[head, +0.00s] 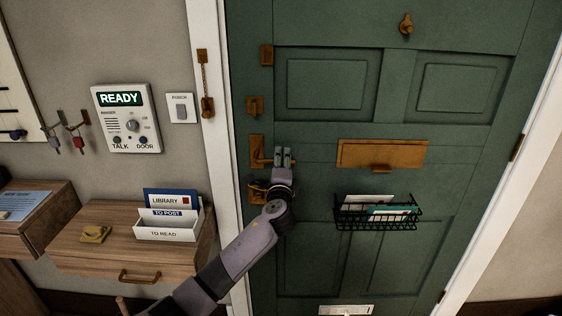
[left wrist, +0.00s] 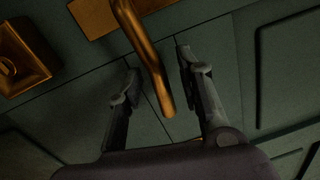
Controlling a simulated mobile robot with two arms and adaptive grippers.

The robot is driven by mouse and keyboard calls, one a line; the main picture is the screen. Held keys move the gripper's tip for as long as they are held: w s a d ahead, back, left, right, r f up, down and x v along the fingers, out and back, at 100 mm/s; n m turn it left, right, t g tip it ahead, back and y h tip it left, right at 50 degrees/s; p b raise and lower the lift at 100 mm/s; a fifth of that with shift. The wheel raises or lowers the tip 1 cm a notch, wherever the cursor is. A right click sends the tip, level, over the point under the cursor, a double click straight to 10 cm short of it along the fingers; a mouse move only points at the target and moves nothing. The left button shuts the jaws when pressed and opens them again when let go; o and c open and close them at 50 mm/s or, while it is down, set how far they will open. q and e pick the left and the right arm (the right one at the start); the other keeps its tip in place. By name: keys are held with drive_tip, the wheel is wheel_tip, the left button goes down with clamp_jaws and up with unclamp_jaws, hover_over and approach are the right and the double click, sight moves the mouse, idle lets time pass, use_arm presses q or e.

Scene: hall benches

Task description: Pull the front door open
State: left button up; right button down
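The green front door (head: 340,55) stands shut in its white frame. Its brass lever handle (head: 257,152) is on the door's left side in the head view. My left gripper (head: 283,155) is at the lever's free end. In the left wrist view the lever (left wrist: 146,55) runs down between the two fingers of my left gripper (left wrist: 158,68). The fingers are apart, with a visible gap on each side of the lever. Part of the lever is hidden by the gripper in the head view. My right gripper is not in view.
A chain (head: 206,82) hangs on the left frame. A brass turn piece (head: 255,105) is above the lever and another brass fitting (head: 257,191) below it. A wire basket (head: 375,222) with papers is on the door. A wooden drawer unit (head: 110,262) stands left.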

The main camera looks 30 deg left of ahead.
use_arm(q)
clamp_jaws()
idle(0.4)
idle(0.4)
